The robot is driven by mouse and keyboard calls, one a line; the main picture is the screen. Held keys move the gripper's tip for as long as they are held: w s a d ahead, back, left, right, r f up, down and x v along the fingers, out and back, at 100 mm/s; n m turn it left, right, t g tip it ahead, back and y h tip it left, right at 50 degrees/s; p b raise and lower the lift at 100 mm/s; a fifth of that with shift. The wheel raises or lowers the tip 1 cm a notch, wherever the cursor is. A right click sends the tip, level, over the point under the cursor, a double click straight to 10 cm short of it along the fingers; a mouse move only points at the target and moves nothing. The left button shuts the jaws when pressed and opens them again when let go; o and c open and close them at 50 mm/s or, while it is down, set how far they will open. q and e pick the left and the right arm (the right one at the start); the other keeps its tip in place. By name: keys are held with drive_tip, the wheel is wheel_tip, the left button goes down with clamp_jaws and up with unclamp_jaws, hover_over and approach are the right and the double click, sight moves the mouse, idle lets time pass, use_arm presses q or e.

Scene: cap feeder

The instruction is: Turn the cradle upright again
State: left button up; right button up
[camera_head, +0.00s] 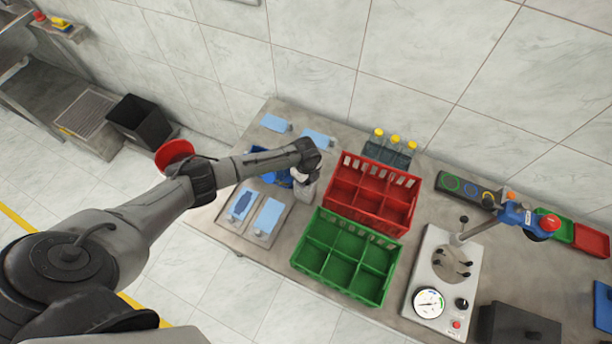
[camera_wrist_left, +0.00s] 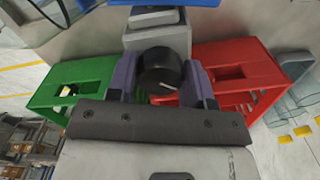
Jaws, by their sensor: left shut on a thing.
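My left gripper (camera_wrist_left: 160,82) is shut on a round black knob (camera_wrist_left: 158,66) with a white mark, between its two purple-grey fingers. Behind the knob is a grey stepped block (camera_wrist_left: 157,35), with a blue edge (camera_wrist_left: 165,3) above it. In the head view my left gripper (camera_head: 304,178) is over the left part of the bench, beside a blue fixture (camera_head: 283,179) that seems to be the cradle. My arm covers most of this fixture, and I cannot tell which way up it is. My right gripper is not in view.
A red crate (camera_head: 411,183) and a green crate (camera_head: 345,288) stand right of my gripper. Blue plates on trays (camera_head: 262,238) lie at the front left. Yellow-capped bottles (camera_head: 395,141) stand in a rack behind. A gauge unit (camera_head: 449,262) is farther right.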

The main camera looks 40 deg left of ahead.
use_arm(q)
drive_tip(key=n+p, duration=0.2)
drive_tip(key=n, duration=0.1)
drive_tip(key=shift+r, duration=0.2)
drive_tip(key=shift+c, duration=0.3)
drive_tip(key=n+p, duration=0.1)
drive_tip(key=n, duration=0.2)
drive_tip(key=shift+f+n+p, duration=0.2)
drive_tip(key=shift+n+p, duration=0.4)
drive_tip(key=shift+n, duration=0.6)
drive_tip(key=o, duration=0.8)
drive_tip(key=shift+d, duration=0.1)
drive_tip(key=m+b, duration=0.1)
drive_tip(key=m, duration=0.3)
drive_tip(key=shift+f+m, duration=0.1)
drive_tip(key=shift+m, duration=0.2)
drive_tip(key=m+b, duration=0.1)
drive_tip(key=m, duration=0.2)
drive_tip(key=shift+m, duration=0.4)
